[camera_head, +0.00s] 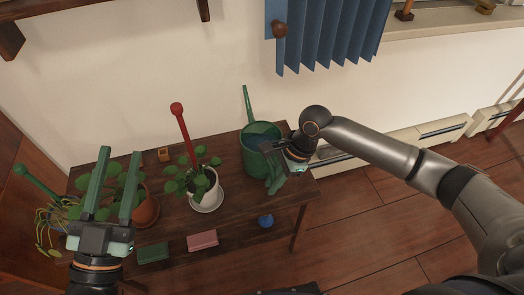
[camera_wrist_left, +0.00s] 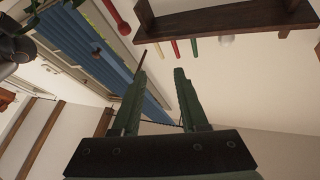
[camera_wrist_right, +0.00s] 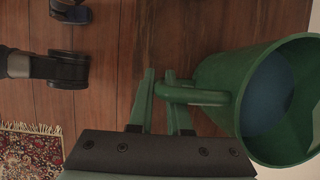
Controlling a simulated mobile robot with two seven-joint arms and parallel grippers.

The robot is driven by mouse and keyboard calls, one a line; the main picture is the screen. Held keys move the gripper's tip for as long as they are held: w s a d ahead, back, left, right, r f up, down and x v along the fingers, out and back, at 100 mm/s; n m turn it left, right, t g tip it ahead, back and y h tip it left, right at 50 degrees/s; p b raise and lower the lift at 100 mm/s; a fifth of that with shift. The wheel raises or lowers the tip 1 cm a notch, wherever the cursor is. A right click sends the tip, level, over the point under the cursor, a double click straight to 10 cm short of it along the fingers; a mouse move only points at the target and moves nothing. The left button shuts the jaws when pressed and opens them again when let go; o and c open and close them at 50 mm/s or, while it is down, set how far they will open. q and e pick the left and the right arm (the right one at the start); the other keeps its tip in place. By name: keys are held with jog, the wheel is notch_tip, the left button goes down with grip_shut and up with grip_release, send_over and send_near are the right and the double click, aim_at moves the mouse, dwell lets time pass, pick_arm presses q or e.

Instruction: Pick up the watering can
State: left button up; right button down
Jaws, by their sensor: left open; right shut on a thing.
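The green watering can (camera_head: 254,164) is at the right end of the wooden table in the head view, with a long thin spout pointing up and back and a blue inside. In the right wrist view its round body (camera_wrist_right: 215,75) is at the right. My right gripper (camera_wrist_right: 160,78) is shut on its green handle (camera_wrist_right: 198,96). In the head view my right gripper is at the can's right side, its fingers partly hidden. I cannot tell whether the can touches the table. My left gripper (camera_head: 120,153) is open and empty above the table's left part.
The table (camera_head: 232,219) also holds a potted plant in a white pot (camera_head: 208,191), a terracotta pot (camera_head: 146,209), a green block (camera_head: 153,253), a pink block (camera_head: 202,240) and a blue object (camera_head: 265,221). A blue curtain (camera_head: 325,35) hangs behind. Floor at the right is open.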

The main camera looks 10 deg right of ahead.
aim_at(273, 175)
jog(key=shift+w+r, duration=0.1)
jog(key=shift+r, duration=0.15)
jog(key=shift+r, duration=0.1)
notch_tip(273, 175, up, 3)
jog(key=shift+f+p, duration=0.2)
jog(key=shift+p, duration=0.8)
pick_arm(q)
notch_tip(273, 175, down, 14)
jog(key=w+n+g+y, duration=0.1)
jog(key=n+g+y, duration=0.2)
jog(key=g+y, duration=0.15)
jog(key=s+f+n+g+p, duration=0.2)
jog(key=s+f+g+p, duration=0.4)
jog(key=f, duration=0.5)
jog(key=shift+s+g+y, duration=0.45)
jog(key=shift+s+g, duration=0.1)
jog(key=shift+g, duration=0.3)
pick_arm(e)
jog(key=s+a+r, duration=0.1)
jog(key=s+r, duration=0.9)
jog(key=s, duration=0.4)
jog(key=shift+a, duration=0.25)
jog(key=shift+f, duration=0.1)
